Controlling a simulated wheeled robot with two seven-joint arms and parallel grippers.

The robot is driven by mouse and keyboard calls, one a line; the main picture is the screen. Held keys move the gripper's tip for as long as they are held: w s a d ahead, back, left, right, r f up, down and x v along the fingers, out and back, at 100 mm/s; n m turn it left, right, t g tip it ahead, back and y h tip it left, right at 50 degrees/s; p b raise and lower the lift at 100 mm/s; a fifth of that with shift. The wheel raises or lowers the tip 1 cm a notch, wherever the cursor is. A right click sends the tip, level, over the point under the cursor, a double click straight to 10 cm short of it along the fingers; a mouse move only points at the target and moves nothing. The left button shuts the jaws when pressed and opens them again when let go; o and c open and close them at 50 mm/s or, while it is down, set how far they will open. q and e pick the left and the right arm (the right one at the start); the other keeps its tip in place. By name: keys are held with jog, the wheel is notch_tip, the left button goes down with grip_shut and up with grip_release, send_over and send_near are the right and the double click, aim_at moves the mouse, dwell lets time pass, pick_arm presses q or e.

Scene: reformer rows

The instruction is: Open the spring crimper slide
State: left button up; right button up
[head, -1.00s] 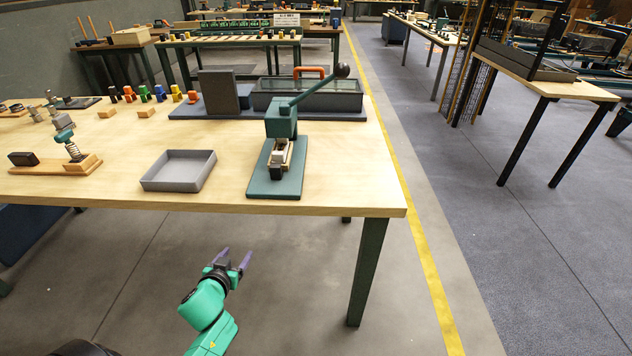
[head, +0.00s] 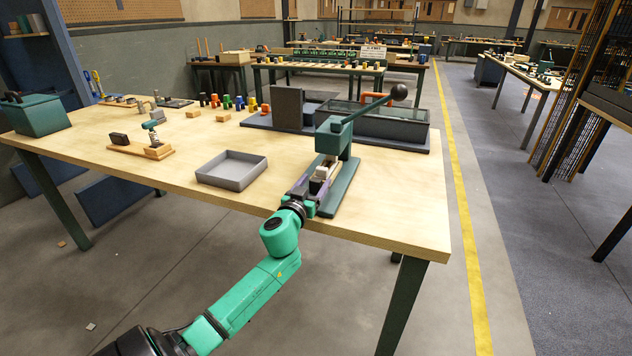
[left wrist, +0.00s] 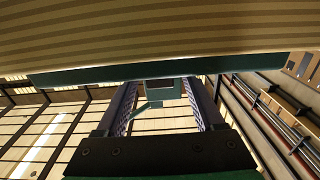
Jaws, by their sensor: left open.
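The green spring crimper (head: 333,140) stands on its green base near the front right of the table, with its lever and dark ball knob pointing up to the right. Its slide (head: 321,173), a pale block with a dark front end, sits low at the front. My left gripper (head: 309,186) is at the front of the crimper, its purple fingers apart around or beside the slide's front end; contact cannot be told. In the left wrist view the two fingers (left wrist: 165,98) stand apart, with the green crimper (left wrist: 163,86) visible between them. My right gripper is not in view.
A grey open tray (head: 232,168) lies left of the crimper on the wooden table (head: 395,205). A dark fixture with a long box (head: 392,122) is behind the crimper. Several coloured pegs stand at the back.

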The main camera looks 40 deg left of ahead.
pick_arm(q)
jog(key=shift+w+a, duration=0.25)
jog(key=shift+w, duration=0.3)
jog(key=shift+d, duration=0.1)
grip_shut()
dwell(0.9)
